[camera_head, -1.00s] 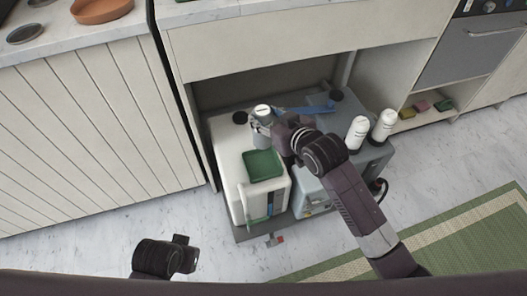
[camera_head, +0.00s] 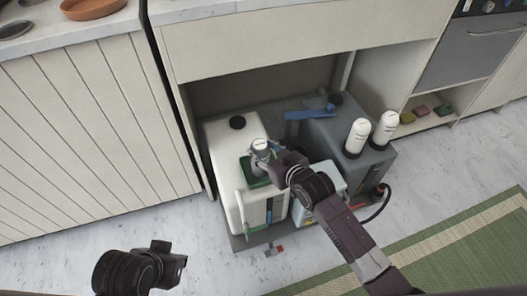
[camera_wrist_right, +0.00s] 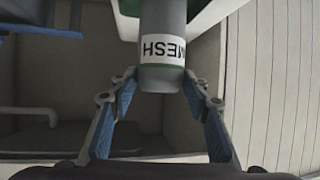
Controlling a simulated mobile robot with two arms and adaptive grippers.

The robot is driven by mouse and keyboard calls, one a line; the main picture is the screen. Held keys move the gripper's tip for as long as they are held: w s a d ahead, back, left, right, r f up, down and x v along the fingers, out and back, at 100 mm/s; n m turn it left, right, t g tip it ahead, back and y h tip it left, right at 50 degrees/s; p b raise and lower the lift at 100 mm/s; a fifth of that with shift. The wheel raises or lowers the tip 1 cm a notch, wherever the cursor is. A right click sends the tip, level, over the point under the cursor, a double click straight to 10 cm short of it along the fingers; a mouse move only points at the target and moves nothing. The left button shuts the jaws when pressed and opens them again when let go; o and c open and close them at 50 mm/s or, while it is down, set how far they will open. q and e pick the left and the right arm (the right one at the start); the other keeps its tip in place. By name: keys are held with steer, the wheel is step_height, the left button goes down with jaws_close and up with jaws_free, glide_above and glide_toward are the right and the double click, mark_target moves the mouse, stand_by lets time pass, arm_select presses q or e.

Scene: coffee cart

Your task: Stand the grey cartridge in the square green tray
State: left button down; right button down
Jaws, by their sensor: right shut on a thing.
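The grey cartridge (camera_head: 260,146), with a pale top, is held upright in my right gripper (camera_head: 267,156). The right wrist view shows the cartridge (camera_wrist_right: 163,48) with an upside-down MESH label, between the two blue-padded fingers (camera_wrist_right: 160,80). The square green tray (camera_head: 249,178) lies on top of the white tank, and the cartridge and gripper cover part of it. The cartridge is over the tray in the head view; I cannot tell whether its base touches it. My left gripper (camera_head: 172,262) is at the lower left, away from these things, its fingers unclear.
The white tank (camera_head: 222,150) has a dark cap and a front handle. The cabinet opening walls in the back. Floor at the left is clear.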

steer(key=shift+r, duration=0.2)
steer(key=shift+f, duration=0.15)
steer(key=c, duration=1.1)
jaws_free()
steer(key=shift+f, duration=0.1)
